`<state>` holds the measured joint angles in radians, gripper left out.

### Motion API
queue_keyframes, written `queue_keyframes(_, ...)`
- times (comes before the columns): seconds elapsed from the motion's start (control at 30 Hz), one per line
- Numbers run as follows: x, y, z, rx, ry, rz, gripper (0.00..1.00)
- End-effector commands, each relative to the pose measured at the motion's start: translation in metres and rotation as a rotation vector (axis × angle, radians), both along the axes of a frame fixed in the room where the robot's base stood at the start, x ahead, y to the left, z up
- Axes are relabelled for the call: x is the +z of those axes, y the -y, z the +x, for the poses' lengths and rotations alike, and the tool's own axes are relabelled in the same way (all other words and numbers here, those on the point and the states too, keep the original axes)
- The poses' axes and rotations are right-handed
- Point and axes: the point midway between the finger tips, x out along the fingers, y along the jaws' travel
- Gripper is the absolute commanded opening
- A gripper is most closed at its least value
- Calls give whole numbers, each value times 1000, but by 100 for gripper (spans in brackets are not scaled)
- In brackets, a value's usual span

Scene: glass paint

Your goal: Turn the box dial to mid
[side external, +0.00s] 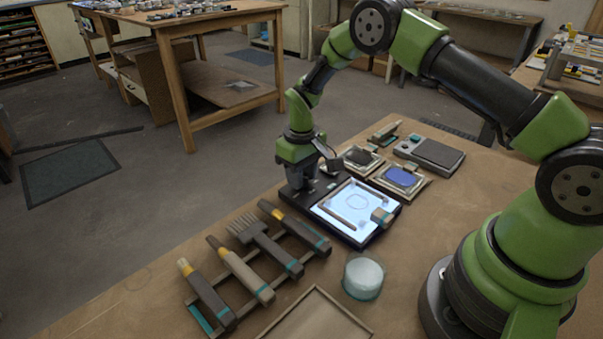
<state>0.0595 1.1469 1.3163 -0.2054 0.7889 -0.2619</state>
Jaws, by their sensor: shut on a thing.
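The light box (338,231) lies on the bench with a black frame and a glowing white panel (378,199). A faint drawn outline shows on the panel, with a brown bar and a small block with a blue-green band lying on it. My gripper (301,183) points down over the dark strip at the box's far left end. Its jaws are shut on the box dial, as far as I can tell. The dial is hidden by the gripper, so its setting cannot be read.
A rack (217,321) with brushes and tools stands front left of the box. A glass jar (363,277) and an empty tray (316,318) are in front. Two framed pads, one blue (401,178), and a grey scale-like device (438,154) sit behind.

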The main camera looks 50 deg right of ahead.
Motion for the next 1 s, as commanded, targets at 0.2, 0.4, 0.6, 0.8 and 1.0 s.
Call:
queue_keyframes(0.2,1,0,0,-157,1,0,8)
queue_keyframes(0.4,1,0,0,-252,1,0,8)
queue_keyframes(0.6,1,0,0,-301,1,0,8)
queue_keyframes(0.8,1,0,0,-314,2,0,8)
queue_keyframes(1.0,1,0,0,-313,1,0,8)
